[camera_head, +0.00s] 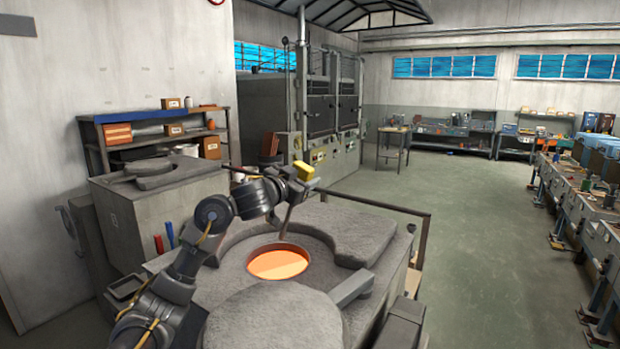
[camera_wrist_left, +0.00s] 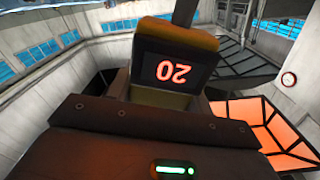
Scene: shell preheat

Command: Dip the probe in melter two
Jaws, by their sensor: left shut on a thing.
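The melter (camera_head: 385,263) stands in front of me with its round mouth open, and glowing orange melt (camera_head: 278,264) shows inside. My left gripper (camera_head: 298,184) is above the back of the mouth, shut on the probe. The probe's yellow body (camera_head: 305,172) is at the gripper, and its thin rod (camera_head: 287,222) slants down to the back rim of the mouth. I cannot tell whether the tip touches the melt. My right gripper is not in view.
A round grey lid (camera_head: 272,318) lies in front of the mouth. Another melter (camera_head: 165,205) with a lid on top stands at left, before a shelf (camera_head: 150,117) with boxes. A dark rail (camera_head: 425,240) edges the right side. Open floor (camera_head: 480,230) lies beyond.

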